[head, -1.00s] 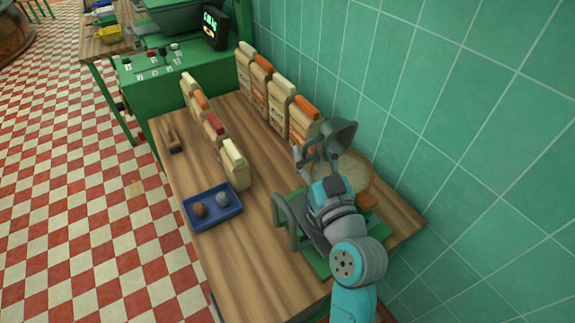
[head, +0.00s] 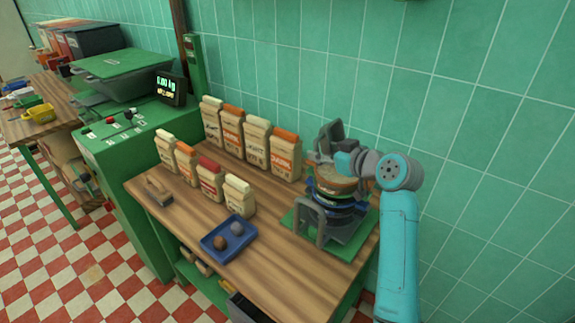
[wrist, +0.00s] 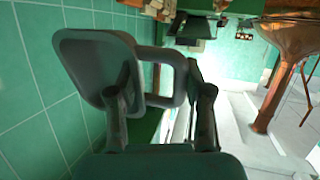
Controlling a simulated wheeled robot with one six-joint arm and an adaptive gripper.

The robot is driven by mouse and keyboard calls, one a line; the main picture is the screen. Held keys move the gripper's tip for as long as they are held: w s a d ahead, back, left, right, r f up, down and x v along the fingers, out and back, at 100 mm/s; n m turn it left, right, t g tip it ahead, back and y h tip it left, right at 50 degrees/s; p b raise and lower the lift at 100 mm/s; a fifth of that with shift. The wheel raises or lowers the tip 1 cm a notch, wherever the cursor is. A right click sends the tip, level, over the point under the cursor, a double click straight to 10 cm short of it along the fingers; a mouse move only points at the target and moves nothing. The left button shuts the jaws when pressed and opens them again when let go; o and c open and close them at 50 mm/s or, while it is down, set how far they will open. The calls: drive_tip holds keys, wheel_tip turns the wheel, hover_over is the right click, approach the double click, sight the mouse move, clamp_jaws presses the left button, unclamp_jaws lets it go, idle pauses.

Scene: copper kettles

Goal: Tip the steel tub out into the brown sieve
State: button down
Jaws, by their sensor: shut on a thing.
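The steel tub (head: 328,133) is dark grey and is held tilted above the sieve stack in the head view. In the wrist view the tub (wrist: 92,68) shows as a rounded box with a loop handle on its right. My gripper (head: 338,157) is shut on the tub; its fingers (wrist: 162,100) stand around the handle. The brown sieve (head: 334,183) is at the top of a stack of coloured rings, just below the tub and partly hidden by it and my gripper.
The stack stands on a green base with a grey frame (head: 312,222), close to the tiled wall. Several paper bags (head: 258,143) stand in two rows to its left. A blue tray (head: 230,240) with two lumps and a wooden brush (head: 158,192) lie on the table.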

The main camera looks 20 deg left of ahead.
drive_tip(key=shift+s+d+r, duration=0.1)
drive_tip(key=shift+r, duration=0.1)
drive_tip(key=shift+r+g+h, duration=0.1)
drive_tip(key=shift+g+h, duration=0.2)
drive_tip(key=shift+h, duration=0.1)
drive_tip(key=h, duration=0.1)
drive_tip(key=a+n+g+h, duration=0.1)
drive_tip(key=h, duration=0.1)
drive_tip(key=r+g+h, duration=0.1)
drive_tip(key=h, duration=0.1)
drive_tip(key=shift+w+a, duration=0.25)
drive_tip(key=shift+a, duration=0.15)
drive_tip(key=g+h, duration=0.1)
drive_tip(key=h, duration=0.2)
drive_tip(key=shift+n+g+h, duration=0.4)
drive_tip(key=shift+f+n+g+h, duration=0.15)
drive_tip(key=shift+n+g+h, duration=0.25)
drive_tip(key=shift+h, duration=1.1)
